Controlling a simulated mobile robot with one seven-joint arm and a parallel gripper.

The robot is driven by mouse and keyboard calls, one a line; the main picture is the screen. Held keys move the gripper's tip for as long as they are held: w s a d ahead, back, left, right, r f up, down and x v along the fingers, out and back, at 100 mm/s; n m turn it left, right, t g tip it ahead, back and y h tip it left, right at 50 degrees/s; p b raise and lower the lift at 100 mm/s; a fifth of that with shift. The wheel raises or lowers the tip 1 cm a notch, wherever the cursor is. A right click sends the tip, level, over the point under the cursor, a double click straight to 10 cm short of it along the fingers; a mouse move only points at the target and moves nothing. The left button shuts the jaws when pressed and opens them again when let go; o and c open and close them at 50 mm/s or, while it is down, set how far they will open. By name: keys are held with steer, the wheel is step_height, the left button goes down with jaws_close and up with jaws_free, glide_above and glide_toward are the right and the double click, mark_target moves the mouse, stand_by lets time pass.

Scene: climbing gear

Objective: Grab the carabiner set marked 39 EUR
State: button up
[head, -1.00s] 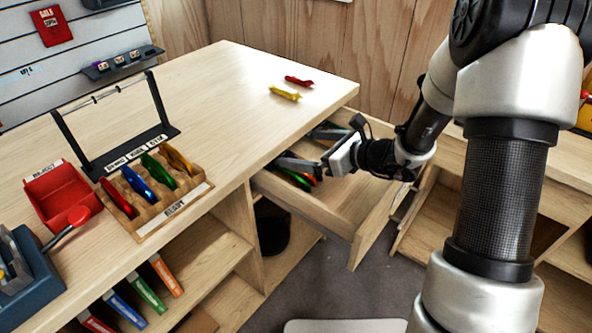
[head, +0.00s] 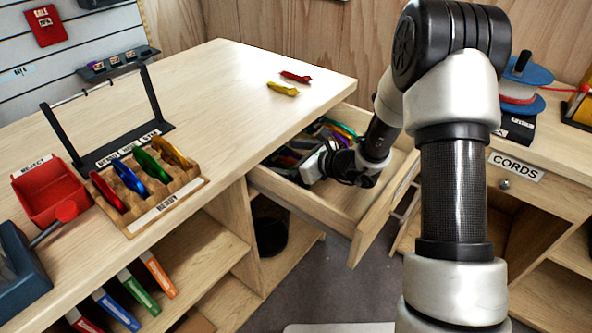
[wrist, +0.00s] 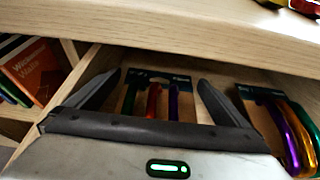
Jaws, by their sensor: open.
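My gripper (wrist: 152,95) is open, and its two dark fingers reach into the open drawer (head: 338,200). In the wrist view one carabiner set (wrist: 153,100), on a dark card with green, red and purple pieces, lies between and beyond the fingers. A second carabiner set (wrist: 285,125), with purple, gold and green pieces, lies to the right of the right finger. In the head view the sets (head: 340,131) show partly at the back of the drawer, and my wrist hides the rest. I cannot read any price on the cards.
The drawer's front wall (head: 385,205) and the counter edge above it (head: 290,135) bound the space. On the counter are a wooden rack (head: 165,205) of coloured carabiners, a red reject bin (head: 50,190), and a yellow (head: 283,88) and a red packet (head: 296,76).

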steer(key=c, duration=1)
steer(key=shift+r, duration=0.1)
